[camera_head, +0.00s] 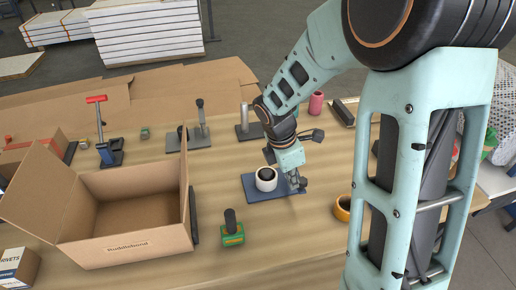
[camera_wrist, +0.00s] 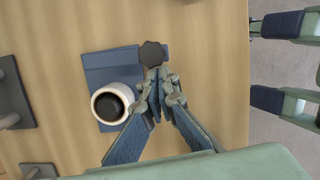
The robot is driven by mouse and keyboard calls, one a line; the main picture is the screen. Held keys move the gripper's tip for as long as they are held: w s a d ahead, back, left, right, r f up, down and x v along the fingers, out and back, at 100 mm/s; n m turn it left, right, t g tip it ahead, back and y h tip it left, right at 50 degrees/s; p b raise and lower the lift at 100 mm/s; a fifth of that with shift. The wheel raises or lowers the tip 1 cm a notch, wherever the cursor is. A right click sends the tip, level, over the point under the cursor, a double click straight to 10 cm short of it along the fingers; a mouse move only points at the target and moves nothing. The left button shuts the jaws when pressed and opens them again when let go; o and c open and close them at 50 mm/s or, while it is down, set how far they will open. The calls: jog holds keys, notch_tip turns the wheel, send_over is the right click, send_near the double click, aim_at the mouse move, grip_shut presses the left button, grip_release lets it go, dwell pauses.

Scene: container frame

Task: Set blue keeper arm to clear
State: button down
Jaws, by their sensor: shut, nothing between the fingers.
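A flat blue plate (camera_head: 258,188) lies on the table and carries a white cup-like cylinder (camera_head: 266,180) with a dark inside. The plate (camera_wrist: 103,68) and cylinder (camera_wrist: 97,103) also show in the wrist view. A blue bar along the plate's far edge carries a dark lobed knob (camera_wrist: 152,54); I cannot tell for certain whether this bar is the keeper arm. My gripper (camera_wrist: 158,80) is shut and empty, its tips pointing down beside the knob, at the plate's right edge. Whether the tips touch the knob or bar is unclear. In the head view my gripper (camera_head: 298,184) partly hides that end.
An open cardboard box (camera_head: 130,245) stands at left. A red-handled tool (camera_head: 98,100) and grey upright posts (camera_head: 202,115) stand behind. A green block with a dark knob (camera_head: 232,236) is in front; a yellow tape roll (camera_head: 342,208) is at right.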

jog(key=shift+d, duration=0.35)
dwell(0.3)
jog(key=shift+s, duration=0.1)
jog(key=s+a+r, duration=0.2)
jog(key=a+r, duration=0.4)
jog(key=r, duration=0.3)
jog(key=shift+s+r, duration=0.2)
jog(key=shift+r, duration=0.15)
jog(key=shift+a, duration=0.1)
